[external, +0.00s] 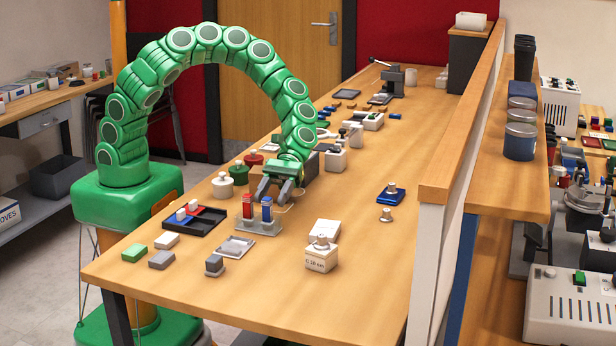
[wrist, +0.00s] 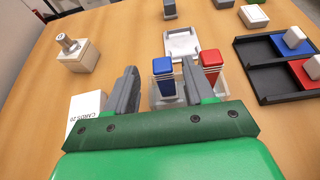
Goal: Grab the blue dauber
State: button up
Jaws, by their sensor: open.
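The blue dauber (external: 267,209) stands upright beside a red dauber (external: 248,207) in a clear holder (external: 262,229) near the front of the bench. In the wrist view, the blue dauber (wrist: 166,78) appears between my two fingers, with the red dauber (wrist: 211,66) to the right of the right finger. My gripper (external: 273,191) is open and empty, just above and behind the holder. In the wrist view, my gripper (wrist: 159,68) shows both grey fingers apart.
A black tray (external: 176,231) with red and blue pads stands left of the holder. A grey-white tray (external: 236,247) lies in front. A white box (external: 321,258) with a metal-knobbed piece stands to the right.

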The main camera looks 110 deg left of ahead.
aim_at(265, 205)
jog(key=x, duration=0.3)
jog(key=shift+s+d+f, duration=0.1)
jog(key=shift+s+d, duration=0.05)
jog(key=shift+s, duration=0.05)
jog(key=shift+d+f, duration=0.25)
jog(key=shift+d, duration=0.25)
grip_shut()
jog(key=shift+r, duration=0.1)
